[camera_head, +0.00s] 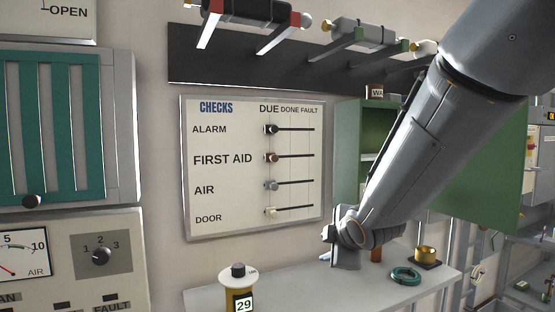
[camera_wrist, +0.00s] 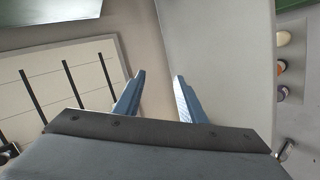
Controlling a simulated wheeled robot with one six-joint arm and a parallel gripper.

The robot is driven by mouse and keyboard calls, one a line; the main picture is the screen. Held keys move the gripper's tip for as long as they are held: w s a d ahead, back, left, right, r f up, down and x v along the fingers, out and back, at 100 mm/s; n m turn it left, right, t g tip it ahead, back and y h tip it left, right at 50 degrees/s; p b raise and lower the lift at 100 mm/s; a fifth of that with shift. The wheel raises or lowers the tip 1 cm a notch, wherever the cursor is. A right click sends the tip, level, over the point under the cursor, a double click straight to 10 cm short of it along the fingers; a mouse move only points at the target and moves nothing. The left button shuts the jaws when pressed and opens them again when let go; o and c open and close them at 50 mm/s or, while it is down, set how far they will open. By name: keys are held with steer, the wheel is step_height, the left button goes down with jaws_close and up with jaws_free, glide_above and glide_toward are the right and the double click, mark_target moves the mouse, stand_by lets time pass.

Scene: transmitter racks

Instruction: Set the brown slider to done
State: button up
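The brown slider (camera_head: 271,158) is a small round knob in the FIRST AID row of the white CHECKS board (camera_head: 230,225). It sits at the left end of its dark slot, under DUE; the DONE and FAULT columns lie to its right. My gripper (camera_wrist: 158,85) is open, with two blue fingers apart and nothing between them. In the head view my gripper is low and to the right of the board, above the shelf, away from the slider. In the wrist view, part of a pale board with dark slots (camera_wrist: 68,72) shows at left; the brown knob is not visible there.
Black (camera_head: 271,129), grey (camera_head: 271,185) and cream (camera_head: 271,212) sliders also sit under DUE. The shelf (camera_head: 315,274) below holds a yellow canister (camera_head: 238,290), a green ring (camera_head: 405,275) and a brass cup (camera_head: 427,255). A dark rack (camera_head: 225,72) with handles overhangs the board.

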steer(key=w+a+r+n+t+y, duration=0.1)
steer(key=w+a+r+n+t, duration=0.1)
steer(key=r+n, duration=0.25)
steer(key=w+a+r+n+t+y, duration=0.1)
steer(key=w+a+r+n+y, duration=0.15)
steer(key=r, duration=0.35)
steer(key=n+t+y+p, duration=0.1)
steer(key=n+t+y, duration=0.15)
steer(key=n, duration=0.65)
glide_toward(275, 159)
steer(key=w, duration=0.1)
steer(key=shift+g+y, duration=0.35)
steer(key=shift+y, duration=0.05)
steer(key=shift+p+x, duration=1.55)
steer(key=shift+x, duration=2.3)
steer(key=shift+d+r, duration=0.1)
steer(key=shift+r, duration=0.05)
jaws_close()
